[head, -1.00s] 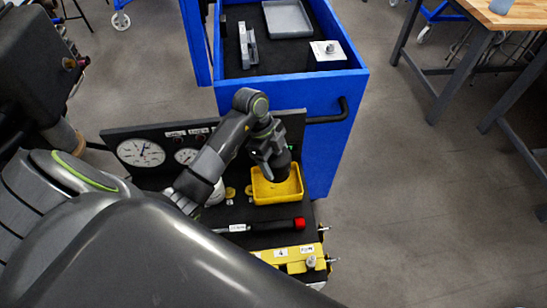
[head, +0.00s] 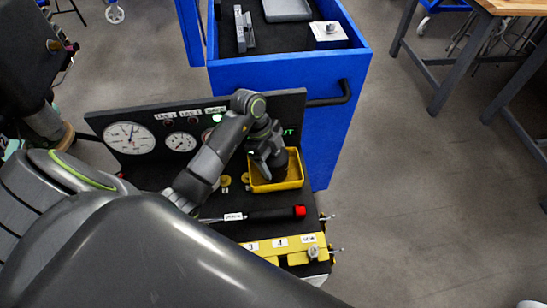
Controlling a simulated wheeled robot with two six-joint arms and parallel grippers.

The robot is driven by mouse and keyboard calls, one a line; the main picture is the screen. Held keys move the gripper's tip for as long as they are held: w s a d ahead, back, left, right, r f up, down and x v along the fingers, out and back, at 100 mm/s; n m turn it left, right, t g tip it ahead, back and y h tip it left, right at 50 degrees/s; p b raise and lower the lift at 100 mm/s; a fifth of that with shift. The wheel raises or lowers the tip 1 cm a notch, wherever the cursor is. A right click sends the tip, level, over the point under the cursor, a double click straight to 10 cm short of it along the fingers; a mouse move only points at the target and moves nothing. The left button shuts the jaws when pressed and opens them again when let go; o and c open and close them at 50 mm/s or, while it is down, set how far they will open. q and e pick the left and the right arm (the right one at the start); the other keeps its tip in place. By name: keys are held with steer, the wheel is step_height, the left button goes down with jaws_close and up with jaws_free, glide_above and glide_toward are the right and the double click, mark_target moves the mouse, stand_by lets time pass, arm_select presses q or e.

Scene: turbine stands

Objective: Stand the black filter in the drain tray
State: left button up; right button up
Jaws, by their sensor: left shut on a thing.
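The black filter (head: 281,167) is a dark cylinder over the yellow drain tray (head: 291,184) and overlaps its inside. Its lower end appears to be within the tray walls. I cannot tell whether it touches the tray floor. My left gripper (head: 266,158) comes down from the arm above the tray and is shut on the filter. The gripper and wrist hide the filter's upper part and some of the tray's back left. My right gripper is not in view.
A black panel with two white gauges (head: 130,137) stands behind the tray. A red-ended black tool (head: 275,213) and a yellow numbered block (head: 287,245) lie in front. A blue cart (head: 325,118) stands behind, holding a grey tray and metal parts.

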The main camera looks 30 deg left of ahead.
arm_select(q)
steer(key=shift+f, duration=0.25)
steer(key=o, duration=1.5)
steer(key=shift+o, duration=0.2)
steer(key=p+v, duration=0.6)
steer(key=v, duration=0.1)
steer(key=shift+p, duration=0.3)
steer(key=shift+s+f, duration=0.1)
